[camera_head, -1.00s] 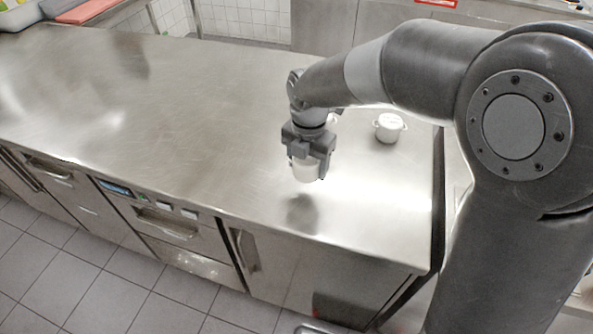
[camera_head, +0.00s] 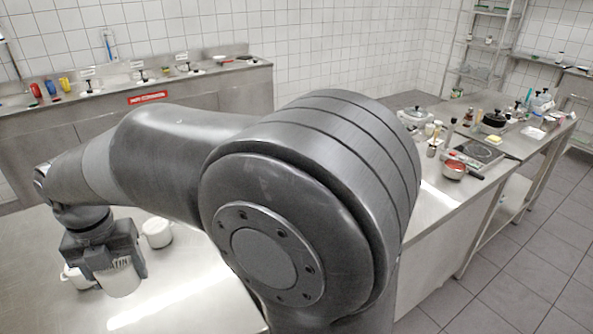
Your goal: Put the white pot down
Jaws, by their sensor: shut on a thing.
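My gripper (camera_head: 108,268) is at the lower left in the head view, pointing down over the steel counter (camera_head: 185,290). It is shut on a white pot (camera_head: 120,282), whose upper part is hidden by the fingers. I cannot tell whether this pot touches the counter. A second white pot (camera_head: 157,232) stands upright on the counter behind and to the right of my gripper. A third white item (camera_head: 76,278), likely also a pot, shows partly at the left behind my gripper.
My arm hides much of the middle. A back counter (camera_head: 190,73) carries several bottles and small containers. At the right, a steel table (camera_head: 425,205) holds a red-filled pan (camera_head: 454,170), a black pot (camera_head: 494,118) and other kitchenware. Tiled floor (camera_head: 540,260) is clear at the lower right.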

